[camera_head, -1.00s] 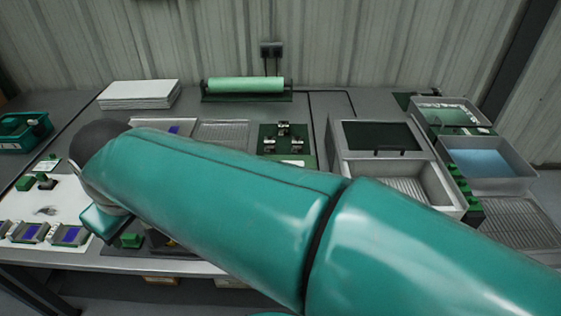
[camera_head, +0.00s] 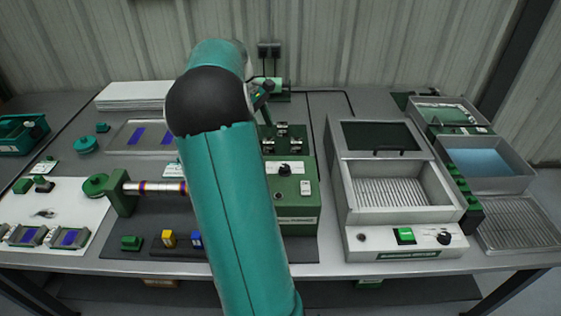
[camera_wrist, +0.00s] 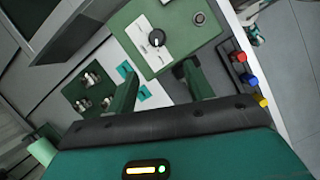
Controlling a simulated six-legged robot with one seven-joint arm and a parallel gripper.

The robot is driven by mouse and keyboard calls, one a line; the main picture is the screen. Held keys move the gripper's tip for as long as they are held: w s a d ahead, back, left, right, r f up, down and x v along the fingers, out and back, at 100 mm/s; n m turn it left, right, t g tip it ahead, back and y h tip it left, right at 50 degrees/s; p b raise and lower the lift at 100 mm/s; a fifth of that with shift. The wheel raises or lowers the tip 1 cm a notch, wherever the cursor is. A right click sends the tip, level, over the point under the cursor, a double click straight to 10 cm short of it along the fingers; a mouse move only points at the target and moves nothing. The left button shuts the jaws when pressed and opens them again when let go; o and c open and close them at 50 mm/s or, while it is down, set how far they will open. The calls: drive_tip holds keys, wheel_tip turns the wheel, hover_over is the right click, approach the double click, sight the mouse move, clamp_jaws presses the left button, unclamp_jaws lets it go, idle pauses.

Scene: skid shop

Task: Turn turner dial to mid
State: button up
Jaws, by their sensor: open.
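The turner dial (camera_head: 285,169) is a small black knob on a white plate, on top of the green turner box (camera_head: 296,212). It also shows in the wrist view as a black knob (camera_wrist: 156,38) on the white plate of the green box (camera_wrist: 180,62). The knob's exact setting is too small to read. My gripper (camera_wrist: 160,88) is open and empty. Its two green fingers are apart, and the knob appears beyond and between their tips, not touched. In the head view my arm hides most of the gripper.
A striped rod (camera_head: 155,187) runs from a green stand toward the box. Yellow (camera_head: 168,239) and blue (camera_head: 196,239) pieces sit in front. A grey basin unit (camera_head: 403,241) is close on the right.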

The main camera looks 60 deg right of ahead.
approach(285, 167)
drive_tip(key=x, duration=0.8)
drive_tip(key=shift+d, duration=0.1)
drive_tip(key=shift+w, duration=0.1)
drive_tip(key=c, duration=1)
